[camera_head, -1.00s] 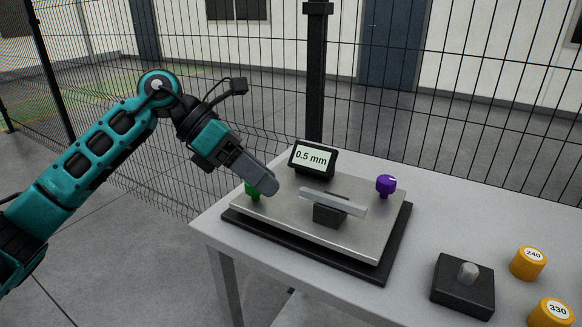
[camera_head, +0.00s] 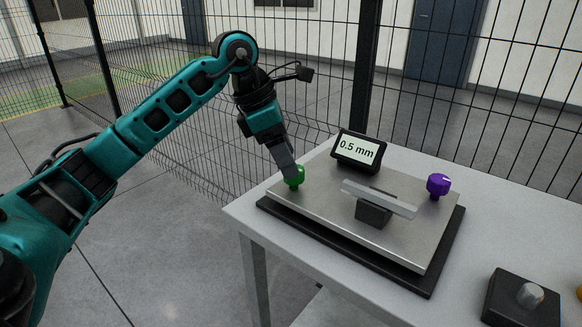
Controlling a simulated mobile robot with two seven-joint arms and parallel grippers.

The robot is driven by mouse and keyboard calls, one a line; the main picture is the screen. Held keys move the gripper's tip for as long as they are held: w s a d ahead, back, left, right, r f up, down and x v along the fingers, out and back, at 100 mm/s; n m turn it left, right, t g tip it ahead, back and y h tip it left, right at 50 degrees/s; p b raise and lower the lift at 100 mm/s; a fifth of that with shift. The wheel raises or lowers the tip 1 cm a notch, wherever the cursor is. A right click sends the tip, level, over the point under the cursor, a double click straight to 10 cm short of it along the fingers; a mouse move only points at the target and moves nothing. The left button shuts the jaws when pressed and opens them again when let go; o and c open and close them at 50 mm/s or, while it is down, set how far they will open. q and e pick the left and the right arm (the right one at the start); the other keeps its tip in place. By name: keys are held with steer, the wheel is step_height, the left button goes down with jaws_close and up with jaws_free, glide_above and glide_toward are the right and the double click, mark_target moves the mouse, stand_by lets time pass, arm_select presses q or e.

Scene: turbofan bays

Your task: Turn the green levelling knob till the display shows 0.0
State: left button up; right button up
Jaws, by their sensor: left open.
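The green levelling knob (camera_head: 294,177) stands at the left back corner of a metal levelling plate (camera_head: 330,215). My left gripper (camera_head: 290,170) points down at the green knob, with its fingers just above or beside it and partly covering it. Its jaws are open; whether they touch the knob I cannot tell. The display (camera_head: 358,150) behind the plate reads 0.5 mm. A purple knob (camera_head: 438,185) stands at the plate's right back corner. My right gripper is not in view.
A bar on a dark block (camera_head: 374,212) sits mid-plate. The plate rests on a black base (camera_head: 340,252) on a grey table (camera_head: 490,227). A black block with a grey peg (camera_head: 522,300) stands at the right front. A wire fence runs behind.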

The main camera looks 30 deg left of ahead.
mark_target(293, 184)
arm_select(q)
steer(key=shift+x, duration=1.45)
steer(key=shift+c, duration=0.2)
steer(key=c, duration=1)
steer(key=shift+n, duration=0.3)
steer(key=shift+d+n+t+y, duration=0.1)
steer(key=shift+n+t+y, duration=0.3)
steer(key=shift+n, duration=0.7)
steer(key=shift+n+t+y, duration=0.3)
steer(key=shift+n+y, duration=0.2)
steer(key=shift+n, duration=1)
